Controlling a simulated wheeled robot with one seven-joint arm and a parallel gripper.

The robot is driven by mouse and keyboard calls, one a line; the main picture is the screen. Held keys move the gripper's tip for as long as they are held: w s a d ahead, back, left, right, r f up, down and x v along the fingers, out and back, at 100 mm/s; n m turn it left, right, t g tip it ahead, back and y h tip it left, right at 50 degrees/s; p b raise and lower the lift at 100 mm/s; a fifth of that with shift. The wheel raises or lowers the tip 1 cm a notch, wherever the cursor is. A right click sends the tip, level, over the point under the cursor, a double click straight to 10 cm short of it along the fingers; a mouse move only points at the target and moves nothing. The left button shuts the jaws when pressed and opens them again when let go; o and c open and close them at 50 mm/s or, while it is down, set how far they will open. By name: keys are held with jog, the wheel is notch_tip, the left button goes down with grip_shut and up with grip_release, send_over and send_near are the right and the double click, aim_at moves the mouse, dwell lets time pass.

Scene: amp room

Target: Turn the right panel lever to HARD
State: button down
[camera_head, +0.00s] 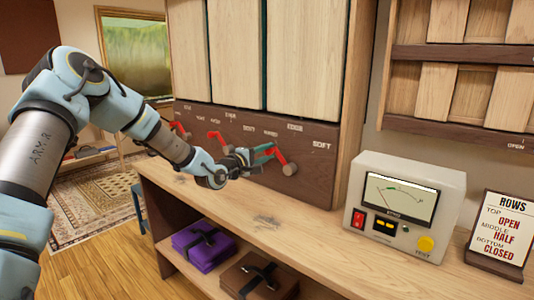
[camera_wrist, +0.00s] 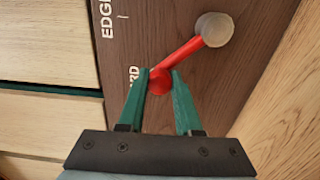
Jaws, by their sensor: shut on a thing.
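The right panel lever (camera_head: 281,157) is a red bar with a round grey hub, on the brown panel under the tall wooden slats. In the wrist view the lever's red bar (camera_wrist: 185,57) runs from the grey hub at upper right down to a rounded red end. That end sits between the green fingers of my gripper (camera_wrist: 160,83), which is shut on it. The end lies beside a label ending in "RD", partly hidden by a finger; "EDGE" reads above it. In the head view my gripper (camera_head: 262,156) reaches the lever from the left, and "SOFT" is printed to its right.
Two more red levers (camera_head: 218,141) (camera_head: 181,130) are farther left on the panel, near my arm. A meter box (camera_head: 357,215) and a "ROWS" sign (camera_head: 502,228) stand on the wooden counter (camera_head: 290,232). Purple and brown folded bundles lie below. A wooden side wall stands close right of the lever.

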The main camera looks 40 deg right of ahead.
jog(key=c, duration=0.6)
grip_release()
jog(key=b+v, duration=0.2)
jog(key=v, duration=0.8)
jog(key=shift+a, duration=0.35)
jog(key=w+a+f+m+y+p, duration=0.15)
jog(key=a+y, duration=0.25)
jog(key=a, duration=0.5)
jog(key=a+f+m+t+y+p, duration=0.1)
jog(key=a+f+y, duration=0.3)
jog(key=a, duration=0.5)
jog(key=w+a+f+m+y+p, duration=0.15)
jog(key=a+y, duration=0.35)
jog(key=a, duration=0.5)
jog(key=s+a+r+g+y, duration=0.2)
jog(key=s+a, duration=0.5)
jog(key=a, duration=0.1)
jog(key=s+a+r+g+y+p, duration=0.1)
jog(key=s+a+r+g+y, duration=0.1)
jog(key=s+a, duration=0.5)
jog(key=shift+s+a+r, duration=0.25)
jog(key=shift+a+r, duration=0.1)
jog(key=shift+a, duration=0.65)
